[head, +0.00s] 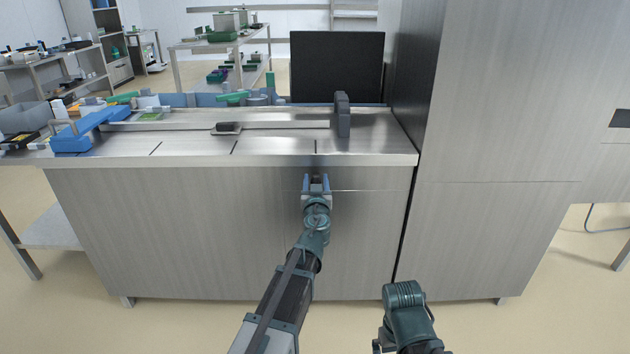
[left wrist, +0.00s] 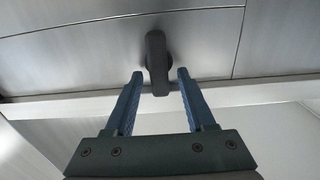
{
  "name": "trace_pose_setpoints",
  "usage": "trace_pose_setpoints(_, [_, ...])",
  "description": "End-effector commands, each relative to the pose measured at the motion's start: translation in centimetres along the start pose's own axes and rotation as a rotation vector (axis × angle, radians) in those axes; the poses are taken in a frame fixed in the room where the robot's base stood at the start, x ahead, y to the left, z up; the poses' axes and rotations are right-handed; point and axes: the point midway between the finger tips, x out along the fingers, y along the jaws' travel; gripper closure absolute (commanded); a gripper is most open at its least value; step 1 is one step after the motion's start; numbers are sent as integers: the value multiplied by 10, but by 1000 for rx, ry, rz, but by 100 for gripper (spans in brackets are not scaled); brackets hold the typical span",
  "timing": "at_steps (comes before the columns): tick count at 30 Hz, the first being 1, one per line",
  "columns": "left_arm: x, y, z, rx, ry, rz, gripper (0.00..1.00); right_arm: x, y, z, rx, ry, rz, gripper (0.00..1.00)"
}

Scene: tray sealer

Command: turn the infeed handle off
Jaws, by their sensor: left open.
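The infeed handle (left wrist: 157,63) is a dark grey, elongated lever on a brushed-metal panel in the left wrist view. Its long side runs nearly up and down in that picture. My left gripper (left wrist: 160,74) is open, one blue finger on each side of the handle's lower end as pictured. I see a gap on both sides; how deep the handle sits between the fingers is hard to tell. In the head view my left gripper (head: 316,183) is at the cabinet front just below the counter edge and largely hides the handle.
The steel counter (head: 200,146) overhangs just above my left gripper. A dark upright block (head: 342,115) and a black screen (head: 337,67) stand behind. A tall metal cabinet (head: 510,110) rises on the right. Part of my right arm shows low at the right. The floor in front is clear.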

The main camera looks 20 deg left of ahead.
Motion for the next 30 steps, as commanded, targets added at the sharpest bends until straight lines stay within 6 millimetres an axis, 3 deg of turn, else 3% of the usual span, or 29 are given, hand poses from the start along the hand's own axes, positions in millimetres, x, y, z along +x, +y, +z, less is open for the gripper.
trace_pose_setpoints(5, [0,0,0,0,0,0,45,0,0,0,0,0,0,0])
trace_pose_setpoints(14, [0,0,0,0,0,0,99,0,0,0,0,0,0,0])
trace_pose_setpoints(30, [-1,0,1,19,-1,0,100,1,0,0,0,0,0,0])
